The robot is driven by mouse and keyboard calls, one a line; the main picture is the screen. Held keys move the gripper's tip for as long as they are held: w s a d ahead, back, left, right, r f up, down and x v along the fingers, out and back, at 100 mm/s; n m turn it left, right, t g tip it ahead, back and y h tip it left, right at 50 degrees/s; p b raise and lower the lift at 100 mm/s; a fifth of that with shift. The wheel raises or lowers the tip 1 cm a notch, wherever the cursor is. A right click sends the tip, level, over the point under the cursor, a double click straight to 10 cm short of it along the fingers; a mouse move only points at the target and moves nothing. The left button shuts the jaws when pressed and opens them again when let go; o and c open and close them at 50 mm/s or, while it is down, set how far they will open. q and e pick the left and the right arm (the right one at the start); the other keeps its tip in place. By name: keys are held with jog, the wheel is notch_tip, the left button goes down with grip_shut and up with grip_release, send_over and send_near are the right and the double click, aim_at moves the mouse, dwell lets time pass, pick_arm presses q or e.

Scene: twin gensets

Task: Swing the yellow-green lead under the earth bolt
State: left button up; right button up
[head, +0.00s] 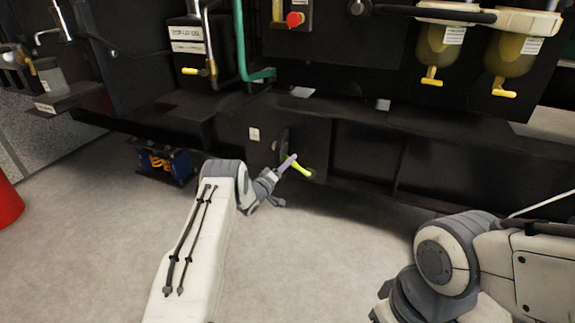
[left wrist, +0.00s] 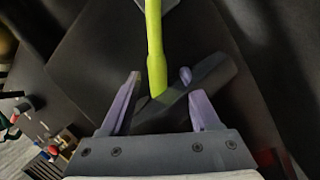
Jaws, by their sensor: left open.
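The yellow-green lead (head: 302,169) shows as a short bright piece in front of the dark plate low on the machine frame. My left gripper (head: 283,172) is right beside it. In the left wrist view, the lead (left wrist: 154,45) runs down from the top edge to between the two purple fingers of my left gripper (left wrist: 160,105). The fingers are apart, with a gap on each side of the lead. I cannot make out the earth bolt for certain. My right gripper is not in view.
The dark base frame (head: 450,170) runs across behind the gripper. A blue unit with orange coils (head: 165,162) sits low on the left. Two amber bowls with yellow levers (head: 437,50) hang at upper right. The grey floor (head: 310,260) in front is clear.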

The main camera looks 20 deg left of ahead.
pick_arm(q)
jog(key=p+v, duration=0.6)
jog(key=v, duration=0.4)
jog(key=shift+s, duration=0.25)
